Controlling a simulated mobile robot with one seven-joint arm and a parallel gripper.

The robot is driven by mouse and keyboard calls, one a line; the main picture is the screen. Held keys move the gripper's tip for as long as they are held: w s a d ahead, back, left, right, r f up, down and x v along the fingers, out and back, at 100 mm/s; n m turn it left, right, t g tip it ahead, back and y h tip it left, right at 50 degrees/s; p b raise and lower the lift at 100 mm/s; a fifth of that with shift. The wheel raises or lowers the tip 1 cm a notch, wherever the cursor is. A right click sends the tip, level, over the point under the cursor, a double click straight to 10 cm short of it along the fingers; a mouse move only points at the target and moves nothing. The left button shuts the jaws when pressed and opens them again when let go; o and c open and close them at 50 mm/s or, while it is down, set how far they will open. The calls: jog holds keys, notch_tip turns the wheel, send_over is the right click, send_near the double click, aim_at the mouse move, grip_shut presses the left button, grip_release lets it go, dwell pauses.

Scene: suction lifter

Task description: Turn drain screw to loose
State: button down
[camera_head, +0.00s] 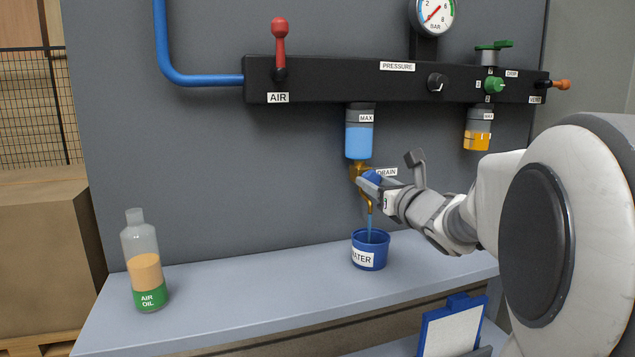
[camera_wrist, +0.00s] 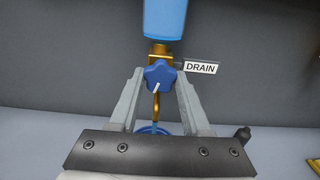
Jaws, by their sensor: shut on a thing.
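The drain screw is a blue lobed knob (camera_wrist: 160,75) with a white pointer line, on a brass fitting (camera_head: 357,171) below the clear bowl (camera_head: 359,138) marked MAX, which holds blue liquid. My gripper (camera_wrist: 160,82) is shut on the knob, one finger on each side. In the head view my gripper (camera_head: 366,180) hides most of the knob. A blue stream runs from the brass spout into the blue cup (camera_head: 370,251) labelled WATER, directly below. The DRAIN label (camera_wrist: 201,67) is right of the knob.
A black manifold (camera_head: 340,80) spans the wall above, with a red AIR lever (camera_head: 280,45) and a gauge (camera_head: 433,14). An amber oil bowl (camera_head: 477,140) hangs at right. An AIR OIL bottle (camera_head: 146,270) stands on the left of the bench (camera_head: 250,300). A clipboard (camera_head: 450,330) is at the front.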

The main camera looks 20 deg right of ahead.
jog(key=shift+r+n, duration=0.15)
jog(key=shift+n, duration=1.05)
jog(key=shift+c, duration=1.8)
grip_release()
jog(key=shift+s, duration=0.2)
